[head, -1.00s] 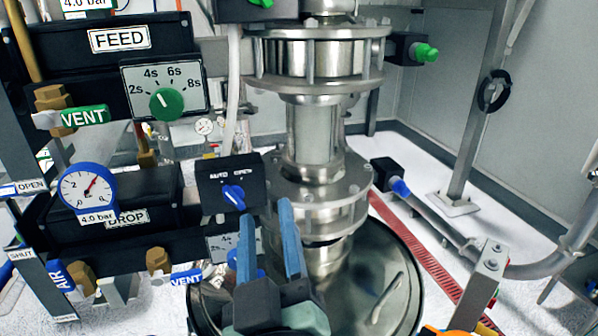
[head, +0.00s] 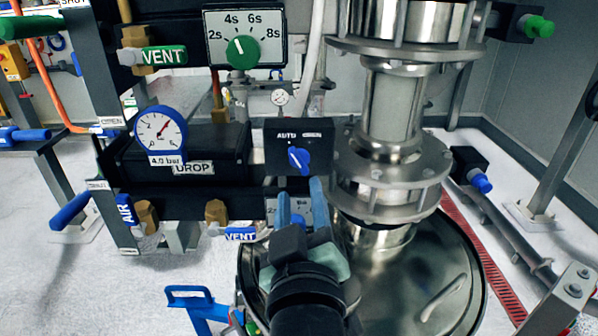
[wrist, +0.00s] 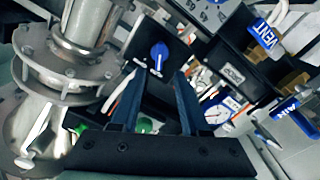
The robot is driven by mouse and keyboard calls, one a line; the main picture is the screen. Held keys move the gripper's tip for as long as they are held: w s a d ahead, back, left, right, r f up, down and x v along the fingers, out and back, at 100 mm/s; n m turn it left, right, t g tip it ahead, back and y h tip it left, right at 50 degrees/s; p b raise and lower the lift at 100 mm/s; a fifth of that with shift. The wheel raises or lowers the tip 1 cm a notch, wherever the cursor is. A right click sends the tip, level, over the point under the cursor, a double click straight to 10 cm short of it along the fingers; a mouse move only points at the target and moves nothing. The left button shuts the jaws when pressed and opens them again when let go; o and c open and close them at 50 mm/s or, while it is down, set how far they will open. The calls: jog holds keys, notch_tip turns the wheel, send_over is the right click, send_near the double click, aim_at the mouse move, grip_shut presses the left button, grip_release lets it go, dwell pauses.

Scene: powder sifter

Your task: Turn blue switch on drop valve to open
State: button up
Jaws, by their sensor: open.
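The blue switch (head: 299,158) sits on a small black panel (head: 283,138) labelled AUTO and OPEN, right of the DROP valve block (head: 205,152). Its knob is tilted, with the upper end leaning left toward AUTO. My gripper (head: 301,190) is open and empty. In the head view its blue-grey fingertips are just below the switch, overlapping the panel's lower edge. In the wrist view the switch (wrist: 159,55) shows beyond and between the fingers of my gripper (wrist: 157,80). The fingers appear apart from the knob; the exact distance is unclear.
The steel pipe column (head: 395,115) with wide flanges stands close right of the panel, above a round steel vessel (head: 440,270). A white hose (head: 312,75) runs just above the panel. The blue VENT handle (head: 240,235) and the gauge (head: 160,133) are to the left.

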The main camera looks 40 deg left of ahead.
aim_at(299, 164)
jog(key=p+x, duration=0.2)
jog(key=x, duration=0.5)
jog(key=shift+w+a, duration=0.15)
jog(key=shift+w, duration=0.05)
grip_shut()
